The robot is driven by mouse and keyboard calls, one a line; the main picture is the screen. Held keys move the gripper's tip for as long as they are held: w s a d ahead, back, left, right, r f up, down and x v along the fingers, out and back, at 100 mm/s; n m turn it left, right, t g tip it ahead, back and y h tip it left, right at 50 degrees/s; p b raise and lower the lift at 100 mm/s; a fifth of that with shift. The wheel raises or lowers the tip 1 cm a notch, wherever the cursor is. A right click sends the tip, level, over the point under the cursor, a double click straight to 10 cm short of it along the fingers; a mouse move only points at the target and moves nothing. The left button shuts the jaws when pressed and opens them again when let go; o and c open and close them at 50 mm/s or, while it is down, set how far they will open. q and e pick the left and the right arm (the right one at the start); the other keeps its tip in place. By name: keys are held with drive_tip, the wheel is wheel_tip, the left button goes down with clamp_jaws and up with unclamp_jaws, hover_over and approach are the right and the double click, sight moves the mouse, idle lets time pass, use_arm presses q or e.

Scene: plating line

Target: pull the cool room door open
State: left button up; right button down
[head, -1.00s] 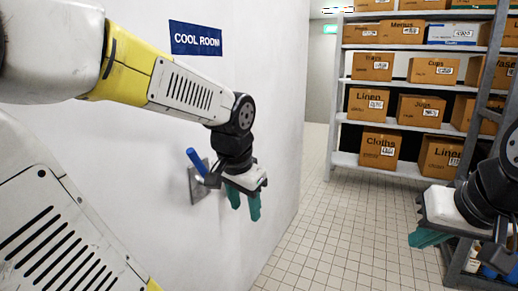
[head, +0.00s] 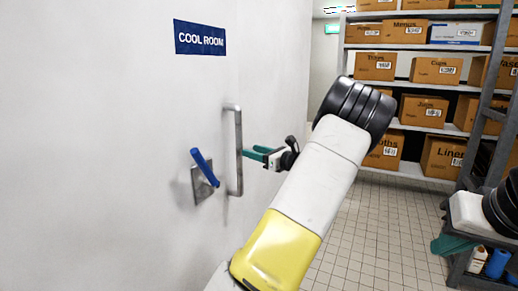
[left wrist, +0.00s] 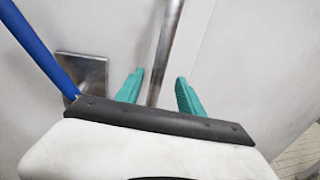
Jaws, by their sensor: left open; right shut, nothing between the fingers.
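The cool room door (head: 120,150) is a flat white panel, and I cannot tell whether it stands ajar. A vertical metal pull bar (head: 239,150) is fixed on it. Left of the bar is a blue lever (head: 205,168) on a square metal plate (head: 201,192), tilted. My left gripper (head: 258,154) is open at the bar. In the left wrist view the bar (left wrist: 167,45) runs between the two spread teal fingers (left wrist: 160,92), and the lever (left wrist: 35,45) is at left. Contact with the bar cannot be told. My right gripper (head: 450,243) is shut and empty at the right, far from the door.
A blue COOL ROOM sign (head: 199,38) is above the lever. Shelves with several cardboard boxes (head: 435,70) stand at the back right. A dark trolley (head: 480,275) with bottles is at the lower right. Tiled floor (head: 360,235) is clear between door and trolley.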

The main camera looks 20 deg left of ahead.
sight(239, 148)
use_arm(q)
drive_tip(key=x, duration=0.7)
drive_tip(key=shift+a+f, duration=0.1)
drive_tip(key=shift+a, duration=0.1)
clamp_jaws()
idle(1.2)
